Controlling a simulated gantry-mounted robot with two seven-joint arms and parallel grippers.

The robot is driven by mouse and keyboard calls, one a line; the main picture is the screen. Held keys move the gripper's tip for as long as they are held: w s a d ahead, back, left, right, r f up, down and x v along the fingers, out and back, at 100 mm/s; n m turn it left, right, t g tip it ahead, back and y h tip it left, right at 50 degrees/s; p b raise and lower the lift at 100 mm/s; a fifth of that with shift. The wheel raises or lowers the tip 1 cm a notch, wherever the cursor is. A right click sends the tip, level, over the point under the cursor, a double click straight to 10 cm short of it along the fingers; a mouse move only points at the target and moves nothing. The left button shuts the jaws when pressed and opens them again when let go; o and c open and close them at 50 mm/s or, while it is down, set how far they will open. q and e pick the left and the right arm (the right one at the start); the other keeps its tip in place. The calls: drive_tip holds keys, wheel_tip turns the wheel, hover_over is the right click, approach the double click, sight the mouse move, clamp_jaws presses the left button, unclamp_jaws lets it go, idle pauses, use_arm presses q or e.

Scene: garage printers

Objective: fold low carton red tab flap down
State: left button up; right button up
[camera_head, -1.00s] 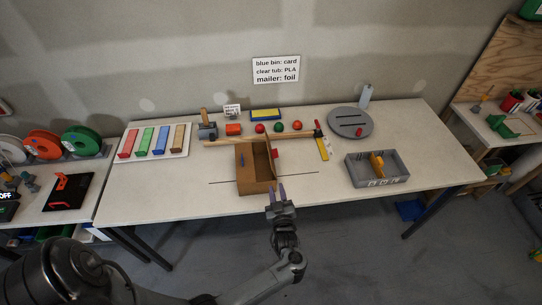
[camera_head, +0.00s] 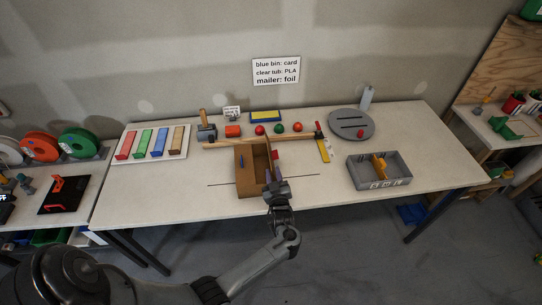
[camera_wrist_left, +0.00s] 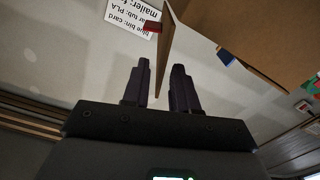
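The low brown carton (camera_head: 244,187) stands on the table with its left flap, bearing a blue tab (camera_head: 242,160), lying over the left part of its top. Its right flap (camera_head: 270,157) stands up, with a red tab (camera_head: 276,155) on its outer face. The upright flap (camera_wrist_left: 166,35) and red tab (camera_wrist_left: 153,27) also show in the left wrist view. My left gripper (camera_head: 273,174) is at the carton's front right corner, fingers apart. In the wrist view the flap appears in the gap between its fingers (camera_wrist_left: 161,65); contact cannot be told. My right gripper is not visible.
A tray of coloured blocks (camera_head: 178,152) is at left. The table front is mostly clear.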

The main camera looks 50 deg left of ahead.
use_arm(q)
clamp_jaws()
drive_tip(key=shift+s+a+f+n+b, duration=0.15)
drive_tip(key=shift+s+f+n+b, duration=0.2)
drive_tip(key=shift+n, duration=0.4)
drive_tip(key=shift+s+a+n+b, duration=0.2)
drive_tip(key=shift+n+b, duration=0.3)
drive_tip(key=shift+n, duration=0.2)
drive_tip(key=shift+s+a+f+n+b, duration=0.2)
drive_tip(key=shift+n+b, duration=0.2)
drive_tip(key=shift+n, duration=0.35)
drive_tip(key=shift+c, duration=1)
unclamp_jaws()
drive_tip(key=shift+d+r, duration=0.1)
drive_tip(key=shift+d, duration=0.05)
drive_tip(key=shift+p+v, duration=0.7)
drive_tip(key=shift+v, duration=1.25)
